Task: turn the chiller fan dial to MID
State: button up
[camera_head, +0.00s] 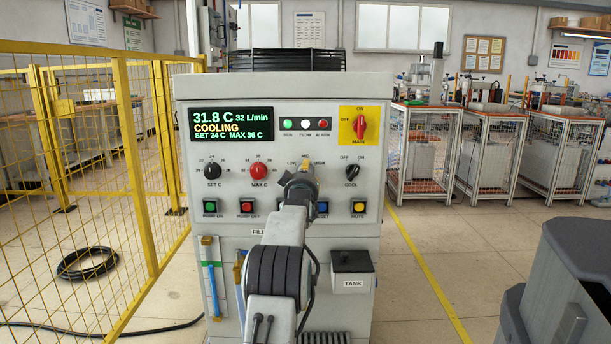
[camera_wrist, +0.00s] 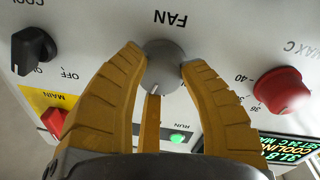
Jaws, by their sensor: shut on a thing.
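The chiller (camera_head: 285,87) stands straight ahead with its control panel facing me. The grey fan dial (camera_wrist: 168,68) shows in the wrist view, upside down, under the word FAN. My gripper (camera_wrist: 165,62) has its yellow fingers shut on the dial, one on each side. A pale pointer mark on the dial faces down in the wrist view, which is up on the panel. In the head view my gripper (camera_head: 302,182) covers the dial, with the LOW, MID and HIGH labels above it. The MID label is hidden in the wrist view.
Beside the dial are the red MAX C knob (camera_head: 259,171) and the black COOL knob (camera_head: 352,171). The red MAIN switch (camera_head: 360,127) is above right. Push buttons (camera_head: 247,206) line the panel below. A yellow fence (camera_head: 130,170) stands at the left.

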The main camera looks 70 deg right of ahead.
jog(key=shift+w+r, duration=0.15)
jog(key=shift+r, duration=0.1)
jog(key=o, duration=1)
jog(key=shift+f, duration=0.1)
jog(key=shift+o, duration=1.1)
jog(key=shift+f, duration=0.1)
jog(key=shift+a, duration=0.1)
jog(key=v, duration=1.1)
jog(key=shift+a, duration=0.4)
